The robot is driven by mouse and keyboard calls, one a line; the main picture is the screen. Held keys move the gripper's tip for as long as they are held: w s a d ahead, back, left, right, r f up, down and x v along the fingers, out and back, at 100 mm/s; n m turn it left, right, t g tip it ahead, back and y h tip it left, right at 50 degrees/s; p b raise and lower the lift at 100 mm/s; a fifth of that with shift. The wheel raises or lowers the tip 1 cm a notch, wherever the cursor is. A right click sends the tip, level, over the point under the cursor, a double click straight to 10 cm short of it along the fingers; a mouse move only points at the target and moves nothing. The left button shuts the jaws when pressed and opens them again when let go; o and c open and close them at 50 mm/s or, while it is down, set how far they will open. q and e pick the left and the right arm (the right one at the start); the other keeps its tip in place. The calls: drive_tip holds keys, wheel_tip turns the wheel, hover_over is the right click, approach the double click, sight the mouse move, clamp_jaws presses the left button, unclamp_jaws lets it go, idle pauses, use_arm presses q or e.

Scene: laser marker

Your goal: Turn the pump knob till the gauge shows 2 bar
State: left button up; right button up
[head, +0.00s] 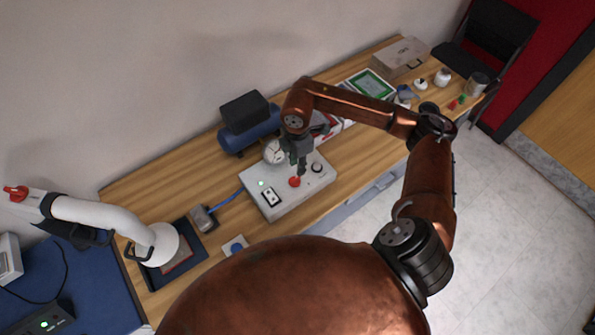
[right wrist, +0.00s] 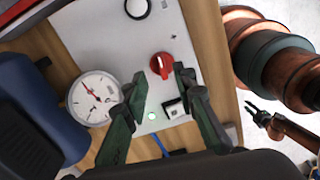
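A light grey control box (head: 285,205) stands on the wooden table. It carries a red knob (head: 295,182) with a pale pointer mark, which also shows in the right wrist view (right wrist: 160,66). A round white gauge (head: 274,151) stands at the box's back edge; in the right wrist view its dial (right wrist: 95,98) has a red needle, but the numbers are too small to read. My right gripper (head: 298,168) is just above the red knob. In the right wrist view its fingers (right wrist: 159,76) are apart, with the knob between their tips; contact cannot be told.
A blue compressor (head: 248,130) stands behind. A white jointed tube (head: 100,215) is at left. Small items stand at the table's far right.

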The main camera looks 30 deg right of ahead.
wheel_tip(320, 180, up, 5)
drive_tip(key=shift+r, duration=0.2)
idle(0.6)
